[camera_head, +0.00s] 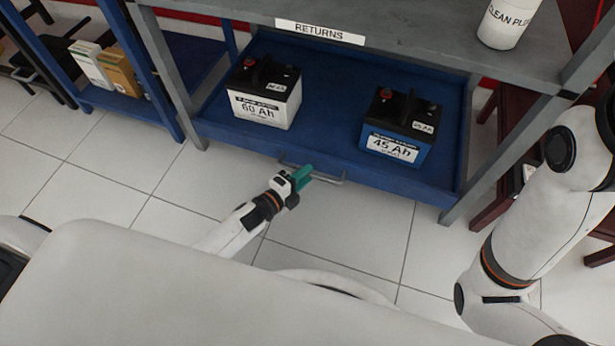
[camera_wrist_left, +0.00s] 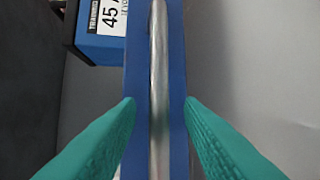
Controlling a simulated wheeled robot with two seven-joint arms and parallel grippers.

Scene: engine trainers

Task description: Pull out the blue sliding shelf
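The blue sliding shelf (camera_head: 340,150) sits low under the grey bench and bears two car batteries. Its metal bar handle (camera_head: 329,178) is on the front edge. My left gripper (camera_head: 306,174) is at the left part of the handle. In the left wrist view, the green fingers (camera_wrist_left: 160,120) stand apart on either side of the handle bar (camera_wrist_left: 159,70), with gaps between them and the bar. The blue front edge (camera_wrist_left: 176,60) of the shelf runs behind the bar. My right arm (camera_head: 540,220) shows at the right; its gripper is out of view.
The white 60 Ah battery (camera_head: 264,100) stands left on the shelf, the blue 45 Ah battery (camera_head: 396,140) right. Grey bench legs (camera_head: 505,160) flank the shelf. A white container (camera_head: 507,22) stands on the bench top. The tiled floor (camera_head: 365,225) before the shelf is clear.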

